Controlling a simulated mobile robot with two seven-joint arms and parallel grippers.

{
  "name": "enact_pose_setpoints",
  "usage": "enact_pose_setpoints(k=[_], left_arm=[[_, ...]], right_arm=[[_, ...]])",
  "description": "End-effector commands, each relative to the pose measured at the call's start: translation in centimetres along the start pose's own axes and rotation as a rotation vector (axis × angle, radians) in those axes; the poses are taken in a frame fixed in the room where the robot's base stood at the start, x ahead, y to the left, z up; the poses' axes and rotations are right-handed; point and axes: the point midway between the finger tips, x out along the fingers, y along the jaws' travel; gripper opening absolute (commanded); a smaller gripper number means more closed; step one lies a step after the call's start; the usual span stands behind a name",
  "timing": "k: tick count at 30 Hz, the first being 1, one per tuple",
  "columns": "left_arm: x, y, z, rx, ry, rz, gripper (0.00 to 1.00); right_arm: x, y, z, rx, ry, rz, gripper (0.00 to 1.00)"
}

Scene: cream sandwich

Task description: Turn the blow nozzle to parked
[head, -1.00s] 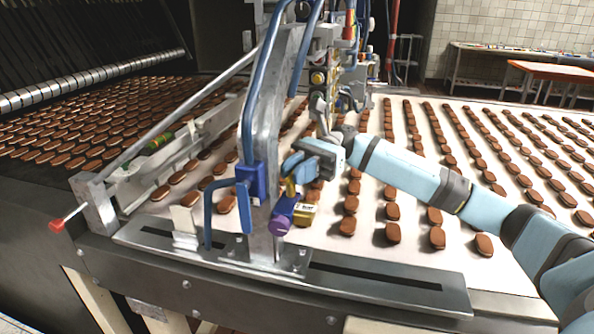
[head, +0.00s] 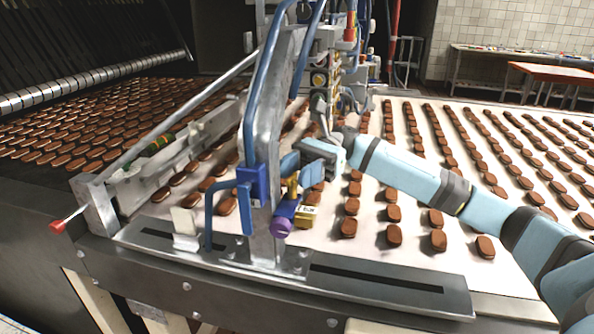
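A small blue fitting (head: 287,208) with a purple round end, a yellow lever-like part (head: 292,187) and a brass-yellow block (head: 307,215) sits on the right side of the grey metal post. I take it to be the blow nozzle, but cannot be sure. My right gripper (head: 300,162) is just above it, beside the post. A small gap seems to show between the gripper and the yellow part. The finger opening is too small and partly hidden to read. My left gripper is out of view.
The slanted metal post (head: 268,130) carries blue tubes and stands on a slotted steel rail (head: 380,285). A white belt (head: 415,265) with rows of chocolate-coloured biscuits runs behind. A red-tipped lever (head: 58,225) sticks out at left.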

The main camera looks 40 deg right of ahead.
Motion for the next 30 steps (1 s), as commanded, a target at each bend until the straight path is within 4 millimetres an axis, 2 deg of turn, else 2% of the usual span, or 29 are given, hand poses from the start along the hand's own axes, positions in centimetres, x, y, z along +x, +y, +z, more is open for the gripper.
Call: enact_pose_setpoints(k=[4, 7, 21, 25, 30], left_arm=[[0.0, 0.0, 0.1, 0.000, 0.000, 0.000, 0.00], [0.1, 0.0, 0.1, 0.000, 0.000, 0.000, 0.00], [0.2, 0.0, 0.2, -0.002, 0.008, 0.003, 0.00], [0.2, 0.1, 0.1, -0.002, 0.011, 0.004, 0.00], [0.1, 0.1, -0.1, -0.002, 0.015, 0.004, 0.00]], right_arm=[[-0.3, 0.0, -0.1, 0.001, 0.001, 0.001, 0.43], [-1.4, 0.0, -0.1, 0.002, 0.000, -0.001, 0.43], [-11.3, -0.1, 0.0, 0.000, -0.001, -0.002, 0.43], [-12.9, -0.1, -0.1, 0.000, -0.001, -0.001, 0.43], [-13.8, -0.1, 0.0, 0.000, -0.001, 0.000, 0.43]])
